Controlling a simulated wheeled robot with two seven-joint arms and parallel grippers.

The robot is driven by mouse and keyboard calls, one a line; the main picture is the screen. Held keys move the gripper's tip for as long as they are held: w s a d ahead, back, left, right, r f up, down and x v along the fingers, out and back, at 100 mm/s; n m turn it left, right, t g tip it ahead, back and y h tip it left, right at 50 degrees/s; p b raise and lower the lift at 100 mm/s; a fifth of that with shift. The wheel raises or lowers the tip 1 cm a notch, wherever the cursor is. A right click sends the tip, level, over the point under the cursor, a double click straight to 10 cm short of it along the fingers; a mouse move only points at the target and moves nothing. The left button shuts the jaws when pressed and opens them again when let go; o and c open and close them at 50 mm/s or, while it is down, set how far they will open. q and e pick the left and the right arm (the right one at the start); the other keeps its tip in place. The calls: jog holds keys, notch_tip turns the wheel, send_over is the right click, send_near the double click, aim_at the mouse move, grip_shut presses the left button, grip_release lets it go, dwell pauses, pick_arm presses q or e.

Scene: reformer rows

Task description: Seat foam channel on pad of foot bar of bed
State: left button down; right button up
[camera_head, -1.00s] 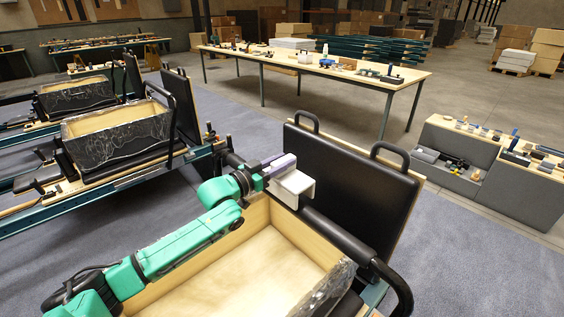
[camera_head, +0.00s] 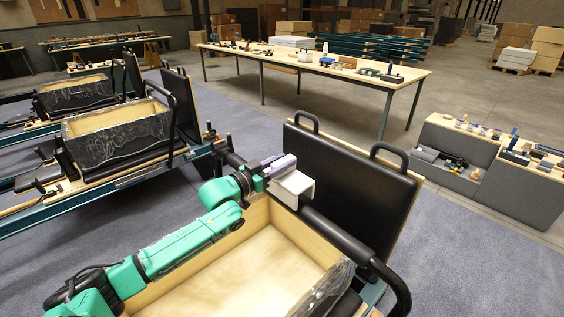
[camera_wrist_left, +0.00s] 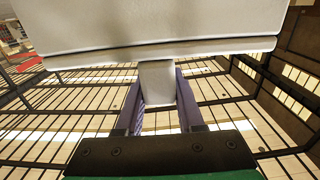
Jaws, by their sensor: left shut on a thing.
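The foam channel (camera_head: 294,188) is a pale, whitish trough-shaped piece. My left gripper (camera_head: 279,166), with purple fingers, is shut on it and holds it at the far end of the wooden box. In the left wrist view the foam channel (camera_wrist_left: 160,34) spans the top, and the left gripper (camera_wrist_left: 159,92) pinches a short stem below it. The foot bar (camera_head: 394,283) is black and curved, with a thick dark pad (camera_head: 338,236) along its straight part. The channel is close to the pad's far left end; I cannot tell whether they touch. My right gripper is not in view.
The open wooden box (camera_head: 262,268) lies below my left arm. A black upright board (camera_head: 352,180) with two handles stands behind the bar. A long table (camera_head: 318,68) and a grey stepped unit (camera_head: 500,190) stand farther back. Blue-grey carpet is clear at right.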

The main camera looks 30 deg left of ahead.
aim_at(274, 185)
pick_arm(q)
jog(key=shift+f+b, duration=1.8)
jog(key=shift+f, duration=1.3)
jog(key=shift+c, duration=2.2)
grip_release()
jog(key=shift+s+a+f, duration=0.1)
jog(key=shift+s+a, duration=0.05)
jog(key=shift+s, duration=0.35)
jog(key=p+v, duration=0.1)
jog(key=v, duration=1.2)
jog(key=shift+s+p, duration=0.2)
jog(key=shift+p, duration=0.1)
jog(key=shift+a, duration=0.1)
